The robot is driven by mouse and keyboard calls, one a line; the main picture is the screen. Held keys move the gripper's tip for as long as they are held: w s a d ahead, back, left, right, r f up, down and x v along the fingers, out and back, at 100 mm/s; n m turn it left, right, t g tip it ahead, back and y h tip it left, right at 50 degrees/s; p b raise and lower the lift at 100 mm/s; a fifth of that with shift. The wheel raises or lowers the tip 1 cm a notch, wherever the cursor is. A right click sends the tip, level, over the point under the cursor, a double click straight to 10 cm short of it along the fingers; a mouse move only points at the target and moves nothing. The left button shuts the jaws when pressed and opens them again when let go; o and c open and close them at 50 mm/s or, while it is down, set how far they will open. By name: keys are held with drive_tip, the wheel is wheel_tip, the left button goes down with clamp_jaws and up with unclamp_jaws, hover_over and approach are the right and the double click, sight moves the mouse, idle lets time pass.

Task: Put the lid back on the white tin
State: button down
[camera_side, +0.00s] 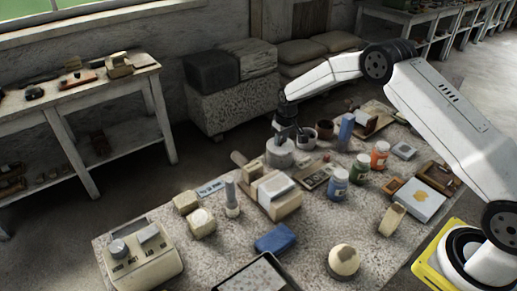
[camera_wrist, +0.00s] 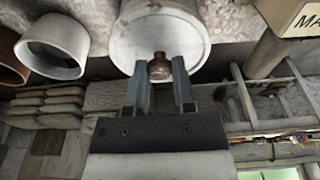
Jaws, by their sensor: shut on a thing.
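The white tin (camera_side: 279,155) stands upright towards the back of the table in the side view. My gripper (camera_side: 284,138) is right above it, pointing down. In the wrist view my gripper (camera_wrist: 160,75) has its two fingers closed on a small brown knob (camera_wrist: 160,67) at the edge of a pale round form (camera_wrist: 160,35). The knob appears to belong to the lid. The lid is at the tin's top, but I cannot tell whether it rests on the rim or hangs just above it. The fingers and wrist hide part of the tin's top.
Two cups, one pale (camera_side: 306,139) and one brown (camera_side: 325,129), stand close right of the tin. A boxy block (camera_side: 276,193) is in front.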

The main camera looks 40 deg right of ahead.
unclamp_jaws()
idle(0.4)
drive_tip(key=shift+r, duration=0.15)
drive_tip(key=shift+r, duration=3.35)
clamp_jaws()
